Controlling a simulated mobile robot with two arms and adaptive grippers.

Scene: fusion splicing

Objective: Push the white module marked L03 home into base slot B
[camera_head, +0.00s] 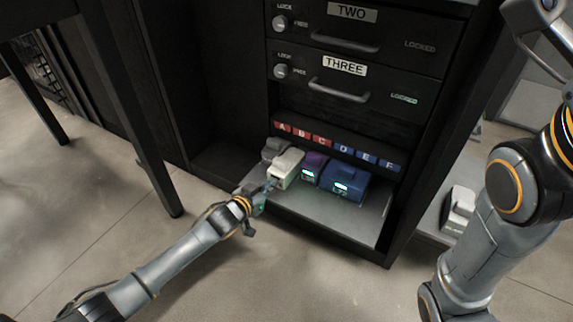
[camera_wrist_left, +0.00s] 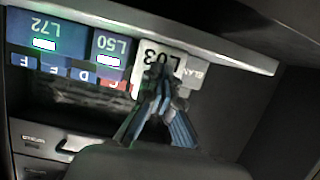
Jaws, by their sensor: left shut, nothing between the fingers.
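The white module marked L03 (camera_head: 290,160) sits in the base row under the red slot labels, at the B position as far as I can tell. Its L03 marking shows upside down in the left wrist view (camera_wrist_left: 146,78). My left gripper (camera_head: 270,186) is shut and empty, its fingertips at the module's front face. In the left wrist view the fingers (camera_wrist_left: 163,90) cover part of that face. Contact and how deep the module sits are hard to tell. My right gripper is not in view.
A grey blank module (camera_head: 273,148) is beside L03 on the left. A purple module L50 (camera_head: 314,165) and a blue module L72 (camera_head: 346,180) are on the right, with lit displays. The shelf front (camera_head: 330,218) is clear. Closed drawers (camera_head: 350,85) are above.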

